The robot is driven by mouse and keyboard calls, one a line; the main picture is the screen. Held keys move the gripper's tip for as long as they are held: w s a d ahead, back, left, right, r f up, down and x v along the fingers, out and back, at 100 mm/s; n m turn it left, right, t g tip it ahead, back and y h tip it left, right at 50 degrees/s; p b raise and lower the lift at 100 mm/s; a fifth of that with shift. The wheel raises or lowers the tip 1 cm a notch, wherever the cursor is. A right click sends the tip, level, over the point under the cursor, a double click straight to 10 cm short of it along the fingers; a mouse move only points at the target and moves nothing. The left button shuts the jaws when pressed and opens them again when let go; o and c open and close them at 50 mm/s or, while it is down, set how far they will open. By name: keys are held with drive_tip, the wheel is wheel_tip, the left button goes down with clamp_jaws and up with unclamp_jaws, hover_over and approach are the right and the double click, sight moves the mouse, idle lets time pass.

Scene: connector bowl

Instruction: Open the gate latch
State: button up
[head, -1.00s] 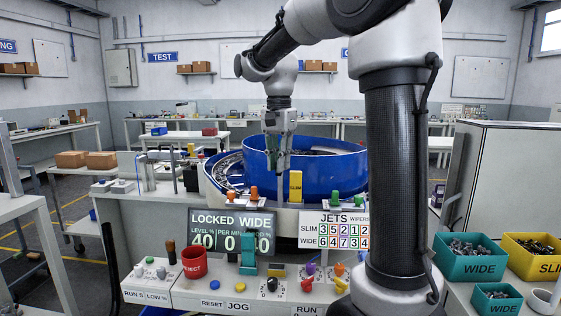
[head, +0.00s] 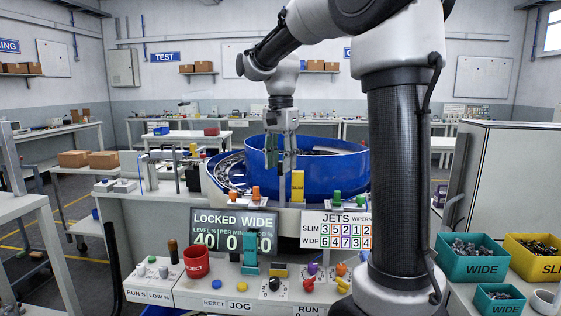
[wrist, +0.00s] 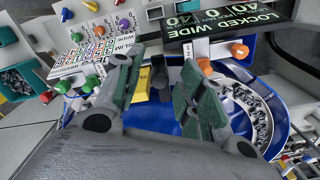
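My gripper (head: 285,170) points down at the front of the blue feeder bowl (head: 335,178), just left of a yellow upright piece marked SLIM (head: 298,187). In the wrist view, my gripper (wrist: 160,72) has its two green-padded fingers apart, with nothing held between them. A yellow piece (wrist: 143,88) shows between the fingers, beyond them; contact cannot be told. No part is labelled as the gate latch, so I cannot tell which it is. The display (head: 234,230) reads LOCKED WIDE.
A console in front carries a teal upright piece (head: 250,252), a red REJECT cup (head: 197,262) and several knobs. Orange knobs (wrist: 239,50) and green knobs (head: 334,197) stand near the bowl. Teal bins (head: 478,278) and a yellow bin (head: 535,270) sit at right.

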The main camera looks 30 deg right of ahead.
wheel_tip(320, 180, up, 12)
idle(0.4)
drive_tip(key=shift+f, duration=0.1)
wheel_tip(320, 180, down, 7)
drive_tip(key=n, duration=0.3)
drive_tip(key=n+t, duration=0.1)
drive_tip(key=n, duration=0.2)
drive_tip(key=shift+s+r, duration=0.1)
drive_tip(key=shift+r, duration=0.1)
drive_tip(key=s+f+n+t, duration=0.1)
drive_tip(key=s+f+n, duration=0.2)
drive_tip(key=s, duration=0.8)
drive_tip(key=s+f+n+t, duration=0.2)
drive_tip(key=s+f+n, duration=0.1)
drive_tip(key=s+f, duration=0.5)
drive_tip(key=s, duration=0.3)
drive_tip(key=shift+s+d+f+n, duration=0.2)
drive_tip(key=shift+s+n, duration=0.1)
